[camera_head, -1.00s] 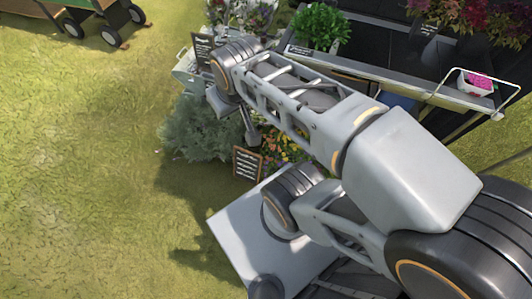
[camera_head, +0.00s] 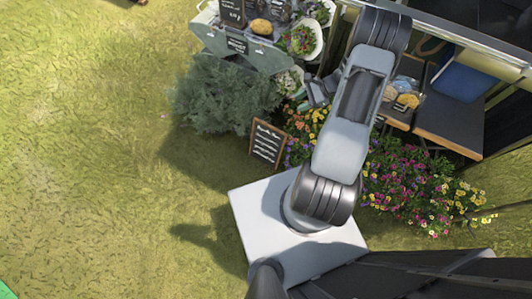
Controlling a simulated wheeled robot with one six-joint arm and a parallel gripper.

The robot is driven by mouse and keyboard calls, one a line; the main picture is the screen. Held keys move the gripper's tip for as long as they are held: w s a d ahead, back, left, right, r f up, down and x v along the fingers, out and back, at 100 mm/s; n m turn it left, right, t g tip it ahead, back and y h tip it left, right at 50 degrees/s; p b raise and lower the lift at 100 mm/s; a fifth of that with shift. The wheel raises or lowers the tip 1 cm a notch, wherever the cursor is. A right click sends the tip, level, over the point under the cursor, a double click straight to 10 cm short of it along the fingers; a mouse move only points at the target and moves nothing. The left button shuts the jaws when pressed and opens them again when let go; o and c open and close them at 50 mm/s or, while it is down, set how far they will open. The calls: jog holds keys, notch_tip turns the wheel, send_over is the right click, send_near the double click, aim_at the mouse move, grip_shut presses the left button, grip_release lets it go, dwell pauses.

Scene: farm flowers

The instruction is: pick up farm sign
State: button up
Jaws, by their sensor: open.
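A small chalkboard sign (camera_head: 267,143) with a wooden frame and white lettering stands on the grass in front of the flowers. A black sign (camera_head: 232,11) and a smaller dark sign (camera_head: 237,45) show at the grey stand higher up. I cannot tell which of these is the farm sign. My gripper (camera_head: 309,98) is small in view and partly hidden by my arm, over the flowers to the upper right of the wooden-framed sign. It is open and apart from that sign.
A grey-green bush (camera_head: 222,95) stands left of the sign. Colourful flowers (camera_head: 415,185) spread to the right, below a dark table (camera_head: 450,125) and a blue seat (camera_head: 465,84). Open grass (camera_head: 90,150) fills the left.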

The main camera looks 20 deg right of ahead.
jog(key=s+d+f+m+t+b, duration=0.1)
jog(key=f+m+b, duration=0.1)
jog(key=f, duration=0.5)
jog(key=s+d+f+m+t+y+b, duration=0.1)
jog(key=f+m+t+b, duration=0.15)
jog(key=f, duration=0.45)
jog(key=s+d+f+m+b, duration=0.2)
jog(key=f+m, duration=0.1)
jog(key=f, duration=0.5)
jog(key=m+t+b, duration=0.3)
jog(key=m, duration=0.1)
send_near(281, 146)
jog(key=shift+m+h, duration=0.25)
jog(key=shift+h, duration=0.15)
jog(key=shift+f+b+x, duration=0.2)
jog(key=shift+b+x, duration=1.4)
jog(key=shift+x, duration=3.65)
jog(key=shift+s, duration=0.15)
jog(key=shift+c, duration=0.2)
grip_shut()
jog(key=shift+t, duration=0.25)
